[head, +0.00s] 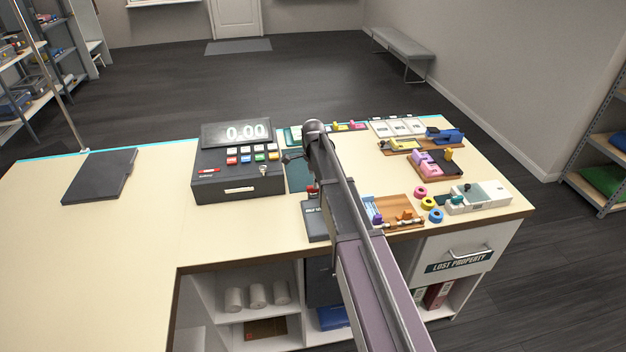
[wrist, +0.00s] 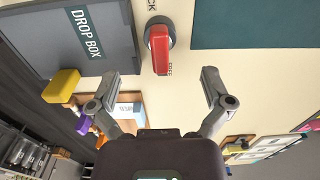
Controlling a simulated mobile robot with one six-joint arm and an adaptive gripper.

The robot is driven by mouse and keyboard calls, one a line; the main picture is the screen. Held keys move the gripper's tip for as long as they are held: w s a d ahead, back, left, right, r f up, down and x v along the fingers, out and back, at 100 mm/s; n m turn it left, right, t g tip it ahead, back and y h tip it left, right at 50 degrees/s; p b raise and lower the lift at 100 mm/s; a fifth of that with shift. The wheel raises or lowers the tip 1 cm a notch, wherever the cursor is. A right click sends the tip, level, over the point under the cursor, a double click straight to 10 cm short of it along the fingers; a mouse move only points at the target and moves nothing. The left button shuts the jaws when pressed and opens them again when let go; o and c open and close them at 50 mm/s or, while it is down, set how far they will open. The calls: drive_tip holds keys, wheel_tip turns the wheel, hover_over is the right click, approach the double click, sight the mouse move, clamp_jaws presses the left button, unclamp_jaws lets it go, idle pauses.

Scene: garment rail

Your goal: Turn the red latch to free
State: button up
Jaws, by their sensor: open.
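The red latch (wrist: 160,48) is a red lever on a round grey base in the cream counter top, seen in the wrist view. Its long end points down the picture, toward my gripper. Small lettering stands beside that end, too small to read surely, and part of a label ending in "CK" shows at the other end. My gripper (wrist: 161,82) is open and empty, with one finger on each side of the latch's near end, apart from it. In the head view a small red piece (head: 312,190) beside my arm looks like the latch; my arm hides much there.
A grey drop box (wrist: 88,60) with a yellow block (wrist: 62,86) lies left of the latch. A dark green mat (wrist: 245,25) lies right. In the head view a cash register (head: 238,185) stands left of my arm, and trays and tape rolls (head: 428,202) lie right.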

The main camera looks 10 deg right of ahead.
drive_tip(key=shift+r+p, duration=5)
drive_tip(key=shift+r, duration=0.3)
drive_tip(key=s+f+n+b, duration=0.3)
drive_tip(key=s, duration=0.1)
drive_tip(key=s+f+n+b, duration=0.2)
drive_tip(key=s+f+b, duration=0.1)
drive_tip(key=s, duration=0.2)
drive_tip(key=s+f+n+b, duration=0.3)
drive_tip(key=s, duration=0.2)
drive_tip(key=shift+s+f+n+b, duration=0.2)
drive_tip(key=shift+f+n+b, duration=0.05)
drive_tip(key=shift+n+b, duration=0.05)
drive_tip(key=s+f+n+b, duration=0.4)
drive_tip(key=s, duration=0.3)
drive_tip(key=s+f+n+b, duration=0.5)
drive_tip(key=s, duration=0.3)
drive_tip(key=shift+s+a+f, duration=0.15)
drive_tip(key=shift+a, duration=0.05)
